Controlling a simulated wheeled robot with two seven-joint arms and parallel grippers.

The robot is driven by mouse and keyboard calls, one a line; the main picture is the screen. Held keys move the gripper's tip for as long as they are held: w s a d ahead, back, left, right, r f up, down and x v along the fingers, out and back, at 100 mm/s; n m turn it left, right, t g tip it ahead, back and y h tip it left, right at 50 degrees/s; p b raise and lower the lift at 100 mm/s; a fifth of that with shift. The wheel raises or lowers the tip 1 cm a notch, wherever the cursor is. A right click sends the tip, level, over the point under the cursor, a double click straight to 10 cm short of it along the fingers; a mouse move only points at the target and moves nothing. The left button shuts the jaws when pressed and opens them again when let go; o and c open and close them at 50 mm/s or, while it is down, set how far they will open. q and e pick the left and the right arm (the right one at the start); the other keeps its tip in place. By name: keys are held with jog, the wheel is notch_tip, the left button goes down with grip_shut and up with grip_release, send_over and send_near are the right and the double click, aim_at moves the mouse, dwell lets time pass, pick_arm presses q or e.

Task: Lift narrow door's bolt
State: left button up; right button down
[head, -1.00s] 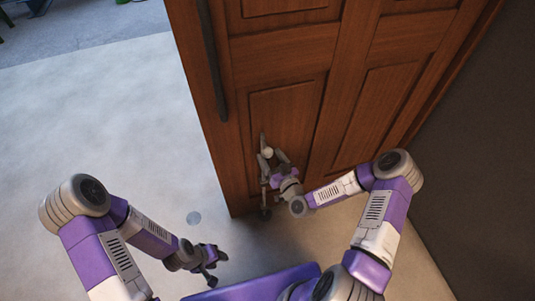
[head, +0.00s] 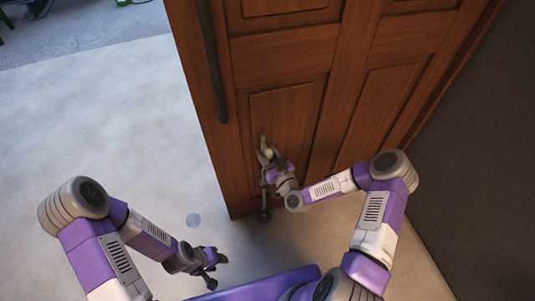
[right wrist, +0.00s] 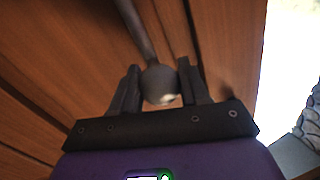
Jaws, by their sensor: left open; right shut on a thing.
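The narrow door (head: 285,110) is brown panelled wood. Its bolt (head: 262,140) runs upright low on the door face, with a rounded knob partly hidden by my right gripper. My right gripper (head: 266,155) is shut on the bolt's knob. In the right wrist view the grey knob (right wrist: 160,84) sits between the two dark fingers, and the bolt's rod (right wrist: 134,28) runs away from it. My left gripper (head: 217,270) is open and empty above the floor, left of and in front of the door.
A long dark handle (head: 213,65) stands on the door near its left edge. A dark wall (head: 480,150) is on the right. The pale floor (head: 100,130) left of the door is clear.

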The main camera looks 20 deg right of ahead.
aim_at(267, 150)
notch_tip(267, 150, up, 7)
jog(key=p, duration=0.4)
jog(key=shift+f, duration=0.15)
jog(key=shift+r, duration=0.45)
jog(key=c, duration=0.7)
grip_release()
jog(key=shift+o, duration=0.4)
jog(key=shift+s, duration=0.1)
jog(key=p+v, duration=0.1)
jog(key=v, duration=0.6)
jog(key=shift+s, duration=0.2)
